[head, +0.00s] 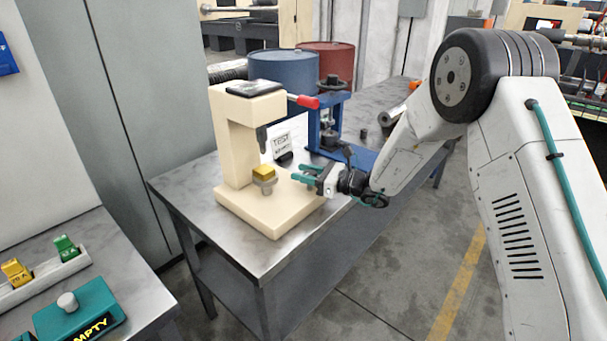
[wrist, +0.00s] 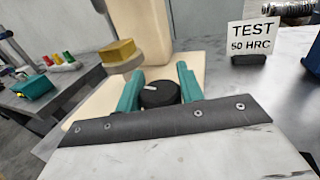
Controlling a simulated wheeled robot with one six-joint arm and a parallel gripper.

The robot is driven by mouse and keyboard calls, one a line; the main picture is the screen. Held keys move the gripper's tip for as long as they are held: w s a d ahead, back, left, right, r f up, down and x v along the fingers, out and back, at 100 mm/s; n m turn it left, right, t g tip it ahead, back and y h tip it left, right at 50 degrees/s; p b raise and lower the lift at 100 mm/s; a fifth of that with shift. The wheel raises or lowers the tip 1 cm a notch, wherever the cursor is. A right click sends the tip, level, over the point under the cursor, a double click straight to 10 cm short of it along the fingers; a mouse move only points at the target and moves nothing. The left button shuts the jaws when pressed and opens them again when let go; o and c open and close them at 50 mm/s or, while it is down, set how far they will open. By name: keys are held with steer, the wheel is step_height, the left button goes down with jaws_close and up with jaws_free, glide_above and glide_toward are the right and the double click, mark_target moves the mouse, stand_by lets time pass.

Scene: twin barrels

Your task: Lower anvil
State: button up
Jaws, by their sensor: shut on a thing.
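A cream C-frame hardness tester (head: 233,140) stands on the steel bench. Its grey anvil (head: 264,187) carries a yellow block (head: 264,173), with a clear gap below the dark indenter (head: 263,139). The wrist view shows the yellow block (wrist: 122,53) on the anvil at upper left. My gripper (head: 304,174) is at the tester's right side, low by its base. In the wrist view its teal fingers (wrist: 158,76) are shut on a round black knob (wrist: 159,94) with a white mark pointing up-left. The knob is not clearly visible in the head view.
A sign reading TEST 50 HRC (wrist: 253,40) stands beside the tester. A red-tipped lever (head: 304,101) sticks out from its top. A blue press frame (head: 332,130) stands behind my gripper. A side table at lower left holds a teal EMPTY box (head: 80,312) and coloured blocks.

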steer(key=m+t+h, duration=0.1)
steer(key=m+t, duration=0.1)
steer(key=m+t+h, duration=0.2)
steer(key=t, duration=0.1)
steer(key=shift+w+d+t, duration=0.15)
steer(key=shift+w+t, duration=0.05)
steer(key=shift+t, duration=0.1)
steer(key=shift+w+d+m+t+h, duration=0.1)
steer(key=shift+m+t+h, duration=0.6)
steer(key=shift+h, duration=0.15)
steer(key=shift+w+d+m+t+h, duration=0.1)
steer(key=shift+m+t+h, duration=0.6)
steer(key=shift+h, duration=0.15)
steer(key=shift+r, duration=0.1)
steer(key=o, duration=1)
steer(key=shift+w+d, duration=0.1)
steer(key=v, duration=0.7)
steer(key=shift+s+d, duration=0.1)
steer(key=shift+s, duration=0.25)
